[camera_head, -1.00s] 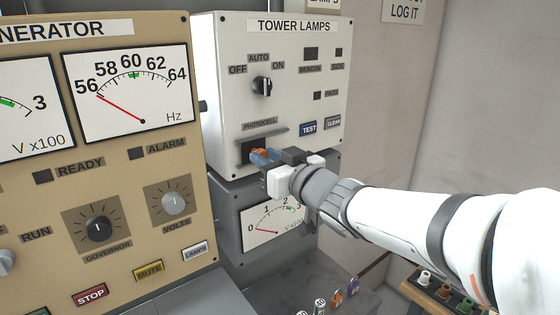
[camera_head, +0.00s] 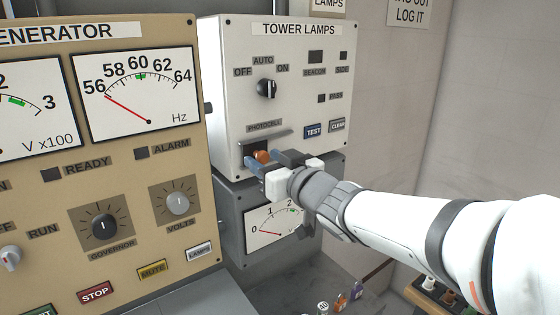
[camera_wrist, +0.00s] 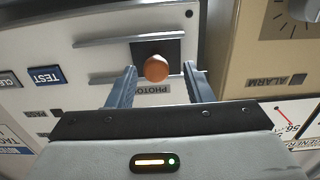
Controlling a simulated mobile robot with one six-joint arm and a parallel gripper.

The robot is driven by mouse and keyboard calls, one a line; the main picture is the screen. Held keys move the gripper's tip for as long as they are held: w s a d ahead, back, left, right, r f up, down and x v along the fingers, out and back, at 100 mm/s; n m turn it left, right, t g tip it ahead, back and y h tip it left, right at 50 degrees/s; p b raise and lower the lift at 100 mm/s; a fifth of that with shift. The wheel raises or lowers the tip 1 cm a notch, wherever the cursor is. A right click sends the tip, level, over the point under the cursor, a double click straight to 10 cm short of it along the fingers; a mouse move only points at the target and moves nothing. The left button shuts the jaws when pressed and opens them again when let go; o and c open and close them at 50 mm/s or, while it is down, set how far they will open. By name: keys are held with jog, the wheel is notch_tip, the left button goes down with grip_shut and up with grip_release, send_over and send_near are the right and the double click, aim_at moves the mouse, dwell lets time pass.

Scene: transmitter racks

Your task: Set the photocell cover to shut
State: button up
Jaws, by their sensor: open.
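The photocell cover's round orange knob (camera_head: 262,156) shows low on the white TOWER LAMPS panel, under the PHOTOCELL label. In the wrist view, upside down, the knob (camera_wrist: 156,68) stands on a dark square (camera_wrist: 146,48) between two grey rails, at the rails' right end. That is the left end in the head view. My gripper (camera_head: 267,161) is open at the knob. In the wrist view my gripper (camera_wrist: 160,72) has a blue finger on each side of the knob, with a gap to both. In the head view the fingers partly hide the cover and lower rail.
The tan GENERATOR panel (camera_head: 130,215) stands close on the left. TEST (camera_head: 313,131) and CLEAN (camera_head: 337,125) buttons sit right of the cover. The AUTO selector (camera_head: 267,89) is above. A gauge (camera_head: 272,225) lies below. Small bottles (camera_head: 341,301) stand lower down.

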jog(key=v, duration=0.7)
jog(key=shift+s+d, duration=0.25)
jog(key=shift+s, duration=0.05)
jog(key=d+f+m+g+h, duration=0.1)
jog(key=d+f+m+h, duration=0.4)
jog(key=d, duration=0.3)
jog(key=d+f+m+h, duration=0.2)
jog(key=d+f+h, duration=0.3)
jog(key=d+h, duration=0.2)
jog(key=s+d+f+m+g+b, duration=0.1)
jog(key=s+d+f+g, duration=0.1)
jog(key=s+f+g, duration=0.7)
jog(key=s+f, duration=0.2)
jog(key=s, duration=0.3)
jog(key=shift+s+d, duration=0.2)
